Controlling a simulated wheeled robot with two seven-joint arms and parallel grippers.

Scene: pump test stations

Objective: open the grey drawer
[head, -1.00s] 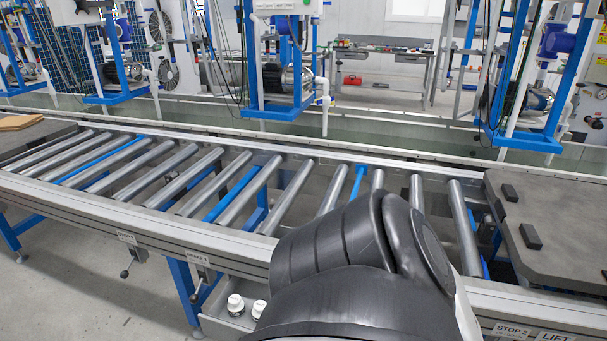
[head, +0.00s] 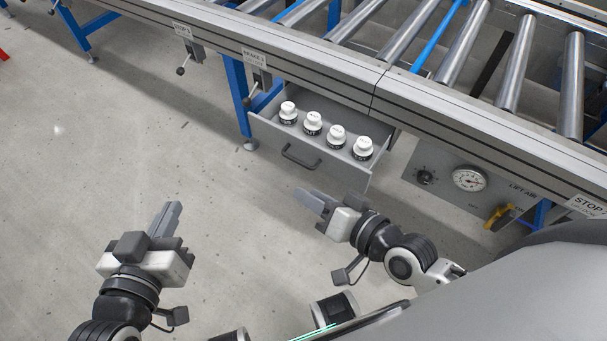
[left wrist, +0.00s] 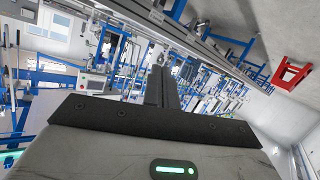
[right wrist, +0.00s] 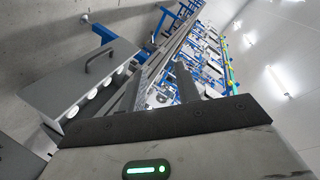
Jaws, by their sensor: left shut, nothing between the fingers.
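The grey drawer (head: 268,136) under the conveyor stands pulled out, with several white-capped bottles (head: 313,123) in a row inside. Its dark bar handle (head: 300,158) is on the front panel. In the right wrist view the drawer front (right wrist: 75,83) and handle (right wrist: 98,58) are at the left. My right gripper (head: 312,200) is in front of the drawer, apart from the handle. Its fingers (right wrist: 163,85) are spread and empty. My left gripper (head: 168,217) is shut and empty, over the floor, farther from the drawer. The drawer is not visible in the left wrist view.
The roller conveyor rail (head: 300,55) runs above the drawer. A blue leg (head: 236,92) stands left of it. A grey panel with a gauge (head: 469,179) and a yellow handle (head: 498,214) is to the right. The floor left of the drawer is clear.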

